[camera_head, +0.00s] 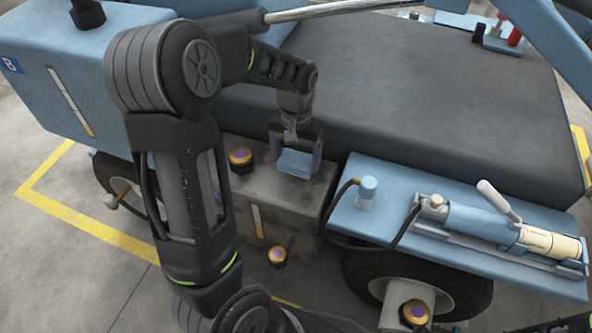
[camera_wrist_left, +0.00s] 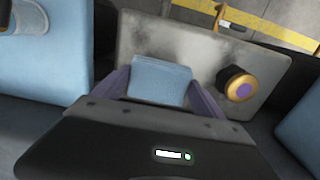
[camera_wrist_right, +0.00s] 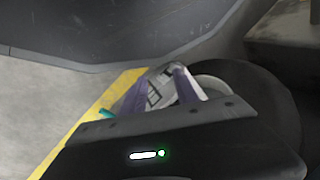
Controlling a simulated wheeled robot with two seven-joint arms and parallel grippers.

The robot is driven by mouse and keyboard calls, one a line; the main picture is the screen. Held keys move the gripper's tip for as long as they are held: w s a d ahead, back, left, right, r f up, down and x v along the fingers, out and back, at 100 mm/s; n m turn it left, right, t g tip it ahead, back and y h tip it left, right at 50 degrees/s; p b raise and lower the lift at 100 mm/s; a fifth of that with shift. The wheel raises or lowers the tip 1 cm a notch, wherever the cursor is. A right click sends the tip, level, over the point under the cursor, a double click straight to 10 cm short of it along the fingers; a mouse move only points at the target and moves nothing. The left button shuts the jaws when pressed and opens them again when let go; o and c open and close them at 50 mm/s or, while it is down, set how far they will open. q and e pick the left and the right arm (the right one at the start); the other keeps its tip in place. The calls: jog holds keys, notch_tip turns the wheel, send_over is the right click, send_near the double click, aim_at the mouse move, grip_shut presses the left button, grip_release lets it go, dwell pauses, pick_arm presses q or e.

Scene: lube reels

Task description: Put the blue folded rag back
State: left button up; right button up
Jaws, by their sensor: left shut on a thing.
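The blue folded rag (camera_head: 295,163) is between the fingers of my left gripper (camera_head: 296,152), which is shut on it. The rag is over the top of a worn grey metal box (camera_head: 262,187) beside the dark deck. I cannot tell if it touches the box. In the left wrist view the rag (camera_wrist_left: 160,80) sits between the purple fingers, left of a yellow-and-purple cap (camera_wrist_left: 238,87) on the box. My right gripper (camera_wrist_right: 160,82) shows in the right wrist view with its fingers apart. A pale shape shows between them, seemingly behind.
A blue fender (camera_head: 390,200) carries a hand pump (camera_head: 490,225) to the right of the box. A black hose (camera_head: 335,205) runs between them. A large wheel (camera_head: 415,285) is below. A blue cabinet (camera_head: 60,75) stands left. The dark deck (camera_head: 410,90) is mostly bare.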

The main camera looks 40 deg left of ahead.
aim_at(296, 180)
pick_arm(q)
jog(key=shift+f+b, duration=0.9)
jog(key=shift+f, duration=1.55)
jog(key=shift+f, duration=0.15)
jog(key=o, duration=1.1)
notch_tip(296, 180, up, 11)
jog(key=p, duration=0.4)
jog(key=shift+r, duration=0.65)
